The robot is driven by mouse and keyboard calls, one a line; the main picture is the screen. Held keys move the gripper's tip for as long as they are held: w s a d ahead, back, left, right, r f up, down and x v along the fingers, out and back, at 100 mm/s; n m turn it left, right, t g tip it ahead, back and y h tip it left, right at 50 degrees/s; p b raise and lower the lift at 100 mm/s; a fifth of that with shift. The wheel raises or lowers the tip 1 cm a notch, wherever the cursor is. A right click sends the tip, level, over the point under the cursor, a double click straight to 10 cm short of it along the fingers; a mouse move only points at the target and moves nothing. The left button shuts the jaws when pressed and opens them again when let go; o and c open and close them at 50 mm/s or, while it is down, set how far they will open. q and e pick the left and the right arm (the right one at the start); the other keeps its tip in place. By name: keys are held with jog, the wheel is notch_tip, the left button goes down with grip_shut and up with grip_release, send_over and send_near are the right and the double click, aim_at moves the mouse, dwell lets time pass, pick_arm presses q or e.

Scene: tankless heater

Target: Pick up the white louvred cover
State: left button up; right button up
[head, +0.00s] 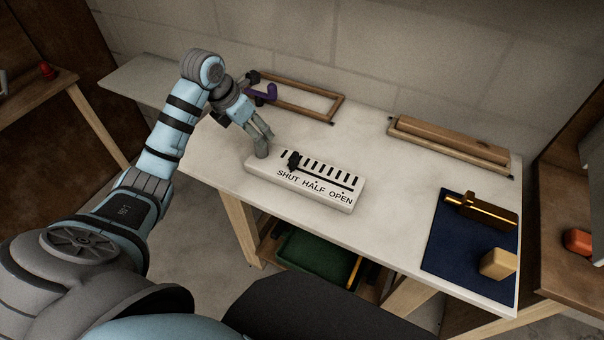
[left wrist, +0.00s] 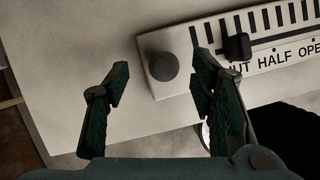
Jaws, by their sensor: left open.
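The white louvred cover (head: 318,194) lies on the pale worktop, with black slots, a black slider tab (head: 293,161) near "SHUT", and the words SHUT, HALF, OPEN. A grey round knob (left wrist: 158,66) stands on its left end. In the left wrist view the cover (left wrist: 175,42) runs out of frame to the upper right. My left gripper (head: 263,136) is open and empty at the cover's left end. In the left wrist view the open fingers (left wrist: 160,76) are spread to either side of the knob; whether they touch the cover is unclear. My right gripper is not in view.
A wooden frame (head: 325,116) and a purple hooked piece (head: 266,93) lie behind my left gripper. A wooden tray (head: 450,140) is at the back. A blue mat (head: 455,250) at right holds a brass fitting (head: 480,208) and tan block (head: 498,264). The worktop between is clear.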

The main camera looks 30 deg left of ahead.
pick_arm(q)
jog(key=x, duration=0.5)
jog(key=shift+s+d+f, duration=0.2)
jog(key=shift+s+f, duration=0.05)
jog(key=shift+f, duration=0.3)
grip_shut()
